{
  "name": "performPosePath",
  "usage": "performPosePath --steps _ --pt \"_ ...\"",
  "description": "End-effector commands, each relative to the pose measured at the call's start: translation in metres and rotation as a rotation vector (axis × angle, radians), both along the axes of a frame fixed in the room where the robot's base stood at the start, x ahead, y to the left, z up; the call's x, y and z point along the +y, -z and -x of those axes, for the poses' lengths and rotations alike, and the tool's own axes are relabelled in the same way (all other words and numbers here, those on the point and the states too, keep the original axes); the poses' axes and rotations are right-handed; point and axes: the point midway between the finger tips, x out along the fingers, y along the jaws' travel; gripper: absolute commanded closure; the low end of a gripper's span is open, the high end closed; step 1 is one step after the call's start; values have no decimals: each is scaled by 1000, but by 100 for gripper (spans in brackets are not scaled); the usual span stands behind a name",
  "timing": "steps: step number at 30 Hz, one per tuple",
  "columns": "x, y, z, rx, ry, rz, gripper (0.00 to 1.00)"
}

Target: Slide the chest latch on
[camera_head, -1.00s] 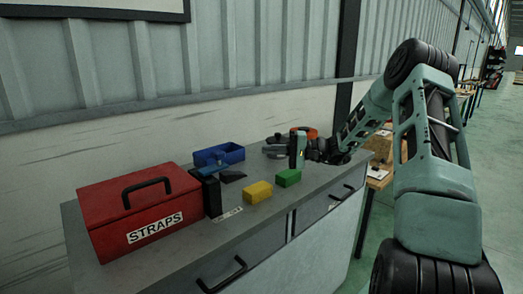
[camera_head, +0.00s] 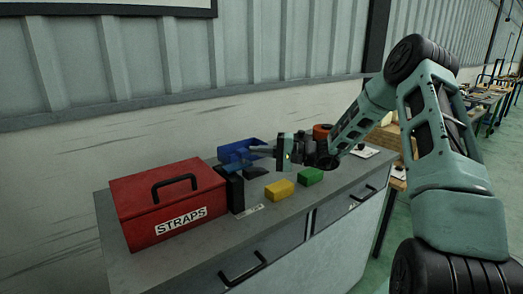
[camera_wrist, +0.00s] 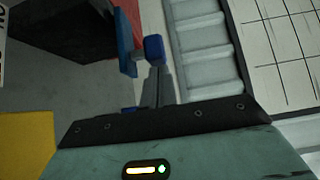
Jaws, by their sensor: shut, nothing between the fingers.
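The red chest labelled STRAPS (camera_head: 150,228) sits shut on the left of the counter, with a black handle on its lid. A black upright piece (camera_head: 236,192) stands at its right side, with a dark wedge-shaped part (camera_head: 257,172) beside it; I cannot tell whether either is the latch. A small pale label (camera_head: 249,210) lies in front, its text too small to read. My gripper (camera_head: 252,152) is shut and empty, pointing left beside the blue bin (camera_head: 236,162).
A yellow block (camera_head: 279,189) and a green block (camera_head: 310,177) lie on the counter (camera_head: 200,262) near its front edge. An orange-red round object (camera_head: 322,131) is behind my wrist. The corrugated wall (camera_head: 130,60) stands close behind. Drawer handles stick out in front.

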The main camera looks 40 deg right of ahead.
Motion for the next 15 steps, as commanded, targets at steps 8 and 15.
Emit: performPosePath --steps 8,15 --pt "14 3 0 1 -3 -1 100" --pt "42 1 2 1 -3 0 100"
